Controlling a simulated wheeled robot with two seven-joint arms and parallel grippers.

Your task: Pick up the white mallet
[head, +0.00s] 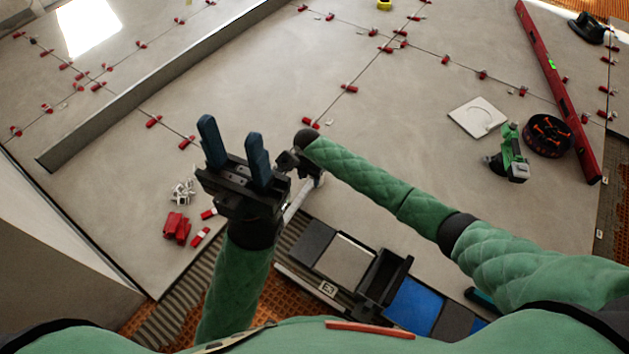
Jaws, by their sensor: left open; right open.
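A pale, narrow bar (297,201) lies by the front edge of the tiles, below my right gripper. It may be the white mallet, but much of it is hidden and I cannot make out a head for certain. My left gripper (231,132) is open and empty, its two blue fingers pointing up the picture, left of the bar. My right gripper (288,161) is at the end of the arm from the right, just above the bar and partly hidden behind my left gripper. Its fingers are hard to see, and I cannot tell whether it touches the bar.
Red wedges (177,228) and white clips (183,191) lie left of my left gripper. A long upright strip (160,95) crosses the upper left. A green tool (513,155), white square pad (478,117) and red level (560,92) lie right. A black tray (385,279) and blue pad (413,306) are in front.

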